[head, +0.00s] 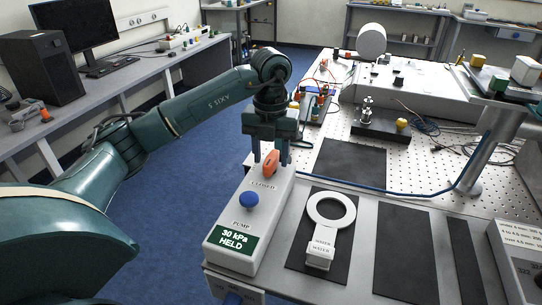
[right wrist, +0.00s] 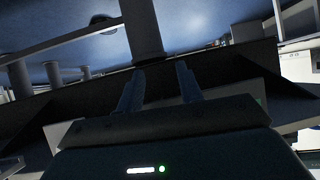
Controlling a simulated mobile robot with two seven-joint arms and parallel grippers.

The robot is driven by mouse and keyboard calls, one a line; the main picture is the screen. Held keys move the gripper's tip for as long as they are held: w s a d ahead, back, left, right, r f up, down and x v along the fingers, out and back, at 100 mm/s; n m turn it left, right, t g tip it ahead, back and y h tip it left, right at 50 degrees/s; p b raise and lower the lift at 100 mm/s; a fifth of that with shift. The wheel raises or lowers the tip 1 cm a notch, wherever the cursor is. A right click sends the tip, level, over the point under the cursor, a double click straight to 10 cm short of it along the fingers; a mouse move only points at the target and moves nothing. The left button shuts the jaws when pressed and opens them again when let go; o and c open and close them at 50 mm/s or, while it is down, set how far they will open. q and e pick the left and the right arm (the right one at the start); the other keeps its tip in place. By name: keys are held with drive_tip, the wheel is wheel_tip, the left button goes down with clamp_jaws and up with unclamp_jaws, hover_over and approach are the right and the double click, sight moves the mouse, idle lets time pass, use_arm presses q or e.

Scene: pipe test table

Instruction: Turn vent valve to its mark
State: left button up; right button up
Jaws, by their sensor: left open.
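The vent valve's orange handle (head: 270,162) stands at the far end of a light grey box (head: 222,236). The word CLOSED shows on the box just in front of the handle. My left gripper (head: 270,158) comes down from above with its fingers apart, one on each side of the handle in the picture. I cannot tell whether the fingers touch it. The gripper hides part of the valve, and I cannot make out the mark. My right gripper (right wrist: 160,74) is away from the valve, with its two fingers apart and nothing seen between them.
The box has a blue PUMP knob (head: 249,200) and a green display (head: 237,241) reading 30 kPa HELD. A white ring-shaped tool (head: 331,209) lies on a dark mat to the right. A blue hose (head: 390,192) crosses the table behind. Blue floor lies to the left.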

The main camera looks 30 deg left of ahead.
use_arm(q)
drive_tip(key=shift+f, duration=0.5)
drive_tip(key=shift+c, duration=0.2)
drive_tip(key=c, duration=0.9)
drive_tip(key=shift+c, duration=0.2)
